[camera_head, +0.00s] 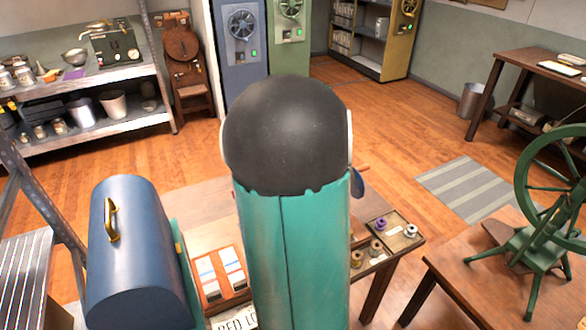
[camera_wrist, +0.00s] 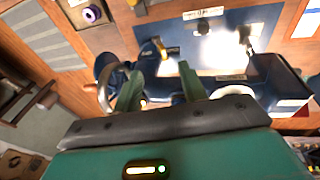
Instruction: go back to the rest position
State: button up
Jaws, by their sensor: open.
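My gripper (camera_wrist: 160,84) shows in the wrist view as two short green fingers, spread apart with a gap between them. Nothing is held between the fingertips. Dark blue shapes and a blue panel (camera_wrist: 268,28) lie beyond the fingers over a wooden surface; I cannot tell how far off they are. In the head view, my teal arm with its black rounded joint fills the middle and hides the gripper and much of the table behind it.
A blue box with a brass handle (camera_head: 135,255) stands at left. A tray of spools (camera_head: 405,243) sits right of my arm. A green spinning wheel (camera_head: 530,245) stands on a table at right. A metal shelf (camera_head: 95,150) is at back left. Open wooden floor (camera_head: 385,125) lies behind.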

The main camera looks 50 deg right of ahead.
jog(key=w+a+r+n+t+y, duration=0.1)
jog(key=w+a+r, duration=0.2)
jog(key=a, duration=0.5)
jog(key=w+a+r+n+t, duration=0.1)
jog(key=w+a+r, duration=0.2)
jog(key=a, duration=0.5)
jog(key=w+a+r+n+t+y, duration=0.1)
jog(key=w+a+r, duration=0.2)
jog(key=a, duration=0.5)
jog(key=s+a+r+n+t, duration=0.1)
jog(key=s+a+r, duration=0.1)
jog(key=a, duration=0.7)
jog(key=s+a+r+n+t, duration=0.1)
jog(key=s+a, duration=0.3)
jog(key=a, duration=0.6)
jog(key=shift+s+r+y, duration=0.4)
jog(key=shift+r, duration=0.15)
